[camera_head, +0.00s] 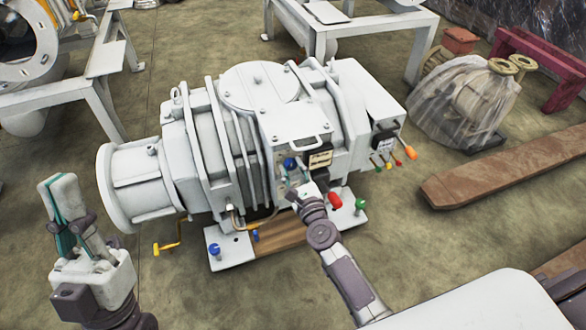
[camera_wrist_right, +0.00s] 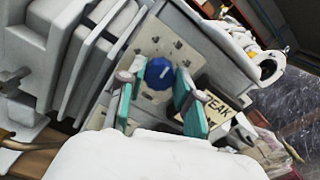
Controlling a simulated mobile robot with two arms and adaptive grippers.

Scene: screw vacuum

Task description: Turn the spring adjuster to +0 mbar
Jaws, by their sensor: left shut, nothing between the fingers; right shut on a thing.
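A blue knob (camera_head: 290,163), which looks like the spring adjuster, sits on the front panel of the large white vacuum pump (camera_head: 235,140). In the right wrist view the blue knob (camera_wrist_right: 160,74) shows a white mark on its face. My right gripper (camera_head: 298,188) is at this panel, its teal-padded fingers on either side of the knob (camera_wrist_right: 157,96) and shut on it. Where the pads touch is partly hidden. No +0 mbar marking is readable. My left gripper (camera_head: 63,195) is shut and empty, pointing up at the lower left, away from the pump.
A label plate (camera_wrist_right: 222,106) is right of the knob. Coloured handles, including a red one (camera_head: 335,201) and an orange one (camera_head: 410,153), stick out near my right arm. A yellow valve handle (camera_head: 168,246) is below the pump's left end. A wooden beam (camera_head: 490,168) lies at right.

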